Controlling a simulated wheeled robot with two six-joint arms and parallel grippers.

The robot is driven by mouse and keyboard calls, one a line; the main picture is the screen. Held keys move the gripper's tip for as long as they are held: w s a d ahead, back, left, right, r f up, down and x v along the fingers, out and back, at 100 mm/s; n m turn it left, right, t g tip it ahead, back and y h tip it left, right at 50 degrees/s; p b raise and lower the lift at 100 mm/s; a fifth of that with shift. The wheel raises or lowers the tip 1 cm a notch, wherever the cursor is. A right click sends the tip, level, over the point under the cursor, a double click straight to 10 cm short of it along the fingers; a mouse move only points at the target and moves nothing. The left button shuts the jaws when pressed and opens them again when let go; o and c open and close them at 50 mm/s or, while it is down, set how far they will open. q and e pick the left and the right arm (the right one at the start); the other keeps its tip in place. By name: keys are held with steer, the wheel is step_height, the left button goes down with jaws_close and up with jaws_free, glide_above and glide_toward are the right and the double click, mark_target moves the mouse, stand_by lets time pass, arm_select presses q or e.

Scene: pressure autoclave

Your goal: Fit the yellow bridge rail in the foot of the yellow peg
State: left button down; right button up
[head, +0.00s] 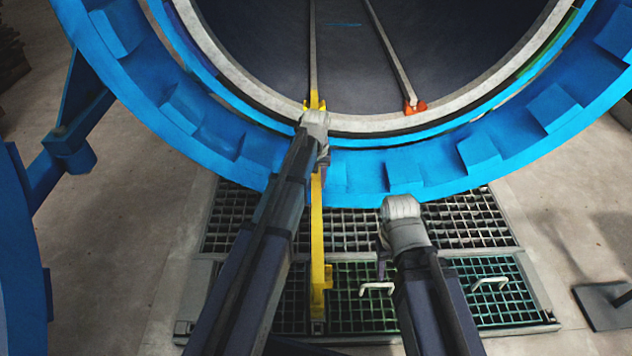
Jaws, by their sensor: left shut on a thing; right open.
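The yellow bridge rail (317,220) is a long narrow bar that runs from under my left gripper toward the front, with a wider yellow block near its near end. My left gripper (322,158) is shut on the rail near the autoclave's lower rim; its fingers are mostly hidden by my wrist. A yellow peg (315,101) stands on the rim at the end of the left inner rail. My arm hides its lower part, so I cannot tell whether the bridge rail touches its foot. My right gripper (382,262) is open and empty, right of the bridge rail.
The blue autoclave ring (360,170) spans the top. An orange piece (414,107) sits at the end of the right inner rail (390,50). Below are floor gratings (365,310) with white handles (490,283). A dark plate (605,305) lies at right.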

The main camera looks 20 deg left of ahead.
arm_select(q)
steer(key=shift+f+b, duration=1.2)
steer(key=shift+r, duration=0.25)
stand_by(0.6)
steer(key=shift+r+p, duration=1.2)
steer(key=shift+p, duration=0.25)
steer(key=shift+f, duration=0.1)
steer(key=shift+f, duration=0.1)
steer(key=shift+f+b, duration=0.95)
steer(key=shift+b, duration=0.2)
stand_by(2.2)
steer(key=shift+r+p, duration=1.15)
